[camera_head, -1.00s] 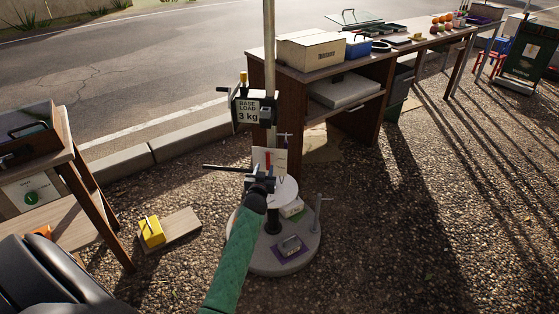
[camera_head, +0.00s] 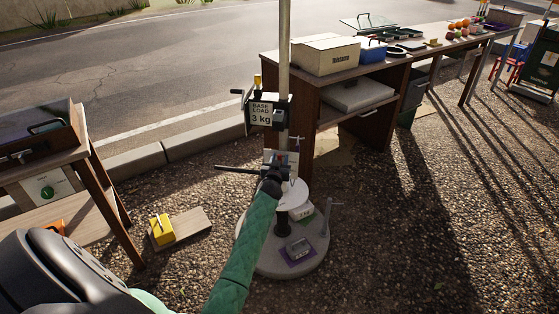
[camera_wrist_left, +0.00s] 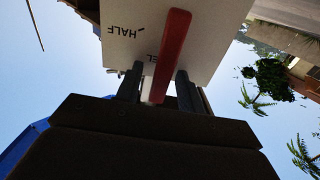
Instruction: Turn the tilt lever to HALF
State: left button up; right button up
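The red tilt lever (camera_wrist_left: 172,45) crosses a white plate (camera_wrist_left: 212,32) in the left wrist view. The word HALF (camera_wrist_left: 125,32) appears upside down to the left of the lever. A second word, partly covered by the lever, shows as "EL". My left gripper (camera_wrist_left: 160,88) is open, with one finger on each side of the lever's end; a gap shows on the right side. In the head view my left gripper (camera_head: 281,165) is in front of the plate on the pole and mostly hides the lever. My right gripper is not in view.
Below are a white disc (camera_head: 292,196) and a round grey base (camera_head: 272,262). A wooden table (camera_head: 384,74) stands behind right. A yellow block (camera_head: 161,229) lies on a board at left.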

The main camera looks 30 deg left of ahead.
pick_arm(q)
jog(key=shift+c, duration=0.5)
grip_shut()
